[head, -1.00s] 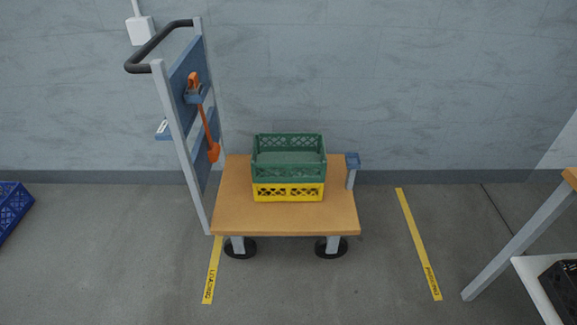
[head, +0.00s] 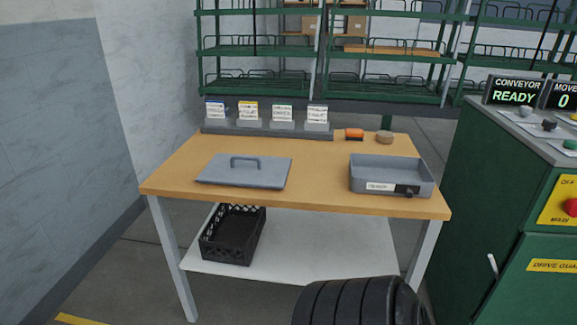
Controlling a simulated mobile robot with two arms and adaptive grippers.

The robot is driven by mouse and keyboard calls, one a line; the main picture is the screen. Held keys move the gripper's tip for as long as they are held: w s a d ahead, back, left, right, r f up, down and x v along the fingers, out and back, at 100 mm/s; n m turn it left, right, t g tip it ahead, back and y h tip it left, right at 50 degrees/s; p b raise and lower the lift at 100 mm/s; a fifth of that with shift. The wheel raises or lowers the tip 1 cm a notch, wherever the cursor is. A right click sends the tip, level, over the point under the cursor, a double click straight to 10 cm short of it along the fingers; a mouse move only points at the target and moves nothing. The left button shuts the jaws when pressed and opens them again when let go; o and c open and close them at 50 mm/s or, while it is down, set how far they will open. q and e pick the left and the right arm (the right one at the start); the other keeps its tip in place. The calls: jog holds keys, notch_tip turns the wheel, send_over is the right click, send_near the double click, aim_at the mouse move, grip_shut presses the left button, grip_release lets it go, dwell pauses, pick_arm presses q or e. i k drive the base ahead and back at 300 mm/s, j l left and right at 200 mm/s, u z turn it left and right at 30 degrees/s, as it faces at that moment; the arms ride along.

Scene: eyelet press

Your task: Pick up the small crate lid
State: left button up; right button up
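A flat grey lid (head: 250,176) with a raised bar handle (head: 245,161) lies on the left part of the wooden table top (head: 310,160). It looks like the small crate lid. An open, shallow grey box (head: 391,177) with a white label and a dark latch on its front sits at the table's right, apart from the lid. Neither of my grippers is in the head view.
A row of card holders (head: 267,126), an orange item (head: 354,134) and a round brown item (head: 384,137) stand along the table's back. A black crate (head: 232,233) is on the lower shelf (head: 310,245). A green control cabinet (head: 505,200) stands right, green racks (head: 380,65) behind.

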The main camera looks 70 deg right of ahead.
aim_at(255, 171)
jog(key=z, duration=1.95)
jog(key=u, duration=2.35)
jog(key=z, duration=2.35)
jog(key=i+j+z, duration=0.15)
jog(key=z, duration=0.3)
jog(key=i+j+z, duration=0.15)
jog(key=z, duration=0.25)
